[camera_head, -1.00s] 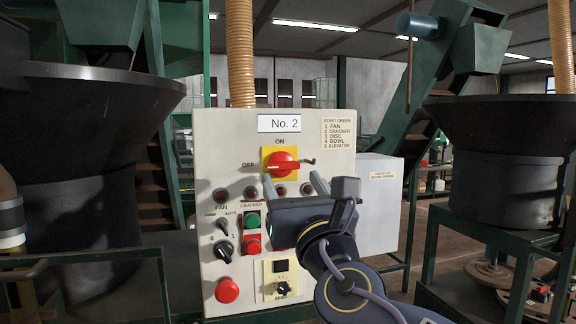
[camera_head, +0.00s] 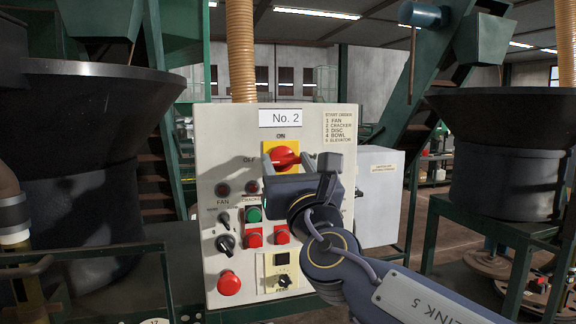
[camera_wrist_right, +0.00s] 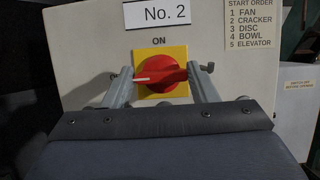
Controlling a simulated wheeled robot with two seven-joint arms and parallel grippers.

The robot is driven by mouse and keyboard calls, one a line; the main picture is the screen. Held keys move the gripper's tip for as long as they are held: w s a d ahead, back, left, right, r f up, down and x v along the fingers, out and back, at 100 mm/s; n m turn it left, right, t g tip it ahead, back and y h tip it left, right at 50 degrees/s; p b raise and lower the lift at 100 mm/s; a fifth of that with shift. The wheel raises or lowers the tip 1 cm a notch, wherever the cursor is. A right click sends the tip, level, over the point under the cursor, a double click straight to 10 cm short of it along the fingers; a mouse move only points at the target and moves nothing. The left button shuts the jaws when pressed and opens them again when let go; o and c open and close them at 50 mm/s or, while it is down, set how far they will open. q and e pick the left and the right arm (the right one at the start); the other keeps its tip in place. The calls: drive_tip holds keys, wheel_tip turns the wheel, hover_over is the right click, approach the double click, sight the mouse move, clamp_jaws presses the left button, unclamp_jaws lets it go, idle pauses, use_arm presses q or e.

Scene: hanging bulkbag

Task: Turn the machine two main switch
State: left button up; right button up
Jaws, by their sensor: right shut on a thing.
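The main switch is a red rotary knob (camera_head: 285,155) on a yellow plate, high on the white No. 2 panel (camera_head: 215,135). In the right wrist view the knob (camera_wrist_right: 160,74) lies level, its white mark pointing left, with ON printed above. My right gripper (camera_head: 288,164) is in front of the panel, its fingers on either side of the knob. It is shut on the knob, one finger at each end in the wrist view. The gripper body hides the knob's lower part in the head view. My left gripper is not in view.
Below are a green button (camera_head: 253,215), red buttons, black selectors and a red mushroom button (camera_head: 229,283). A grey-white box (camera_head: 378,195) stands right of the panel. Black hoppers (camera_head: 90,150) flank it, with a green rail (camera_head: 90,255) at lower left.

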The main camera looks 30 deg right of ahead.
drive_tip(key=m+h+b, duration=0.1)
drive_tip(key=m, duration=0.1)
drive_tip(key=shift+a+f+m+g, duration=0.1)
drive_tip(key=shift+m+g, duration=0.2)
drive_tip(key=m+h+b, duration=0.1)
drive_tip(key=m+h, duration=0.1)
drive_tip(key=m, duration=0.1)
drive_tip(key=shift+m+g+b, duration=0.35)
drive_tip(key=shift+m+g, duration=0.05)
drive_tip(key=m+g, duration=0.1)
drive_tip(key=m, duration=0.1)
drive_tip(key=m+h+b, duration=0.1)
drive_tip(key=m, duration=0.2)
drive_tip(key=shift+a+g+h, duration=0.1)
drive_tip(key=shift+g+h, duration=0.2)
drive_tip(key=shift+g, duration=0.1)
drive_tip(key=m, duration=0.1)
drive_tip(key=m+g, duration=0.1)
drive_tip(key=m, duration=0.1)
drive_tip(key=m+h, duration=0.1)
drive_tip(key=shift+r+g, duration=0.25)
drive_tip(key=shift+g, duration=0.15)
drive_tip(key=m+g+p, duration=0.1)
drive_tip(key=m, duration=0.3)
drive_tip(key=shift+r, duration=0.1)
drive_tip(key=shift+m+g+p, duration=0.45)
drive_tip(key=shift+m+g, duration=0.25)
drive_tip(key=shift+m, duration=0.8)
drive_tip(key=shift+y, duration=0.3)
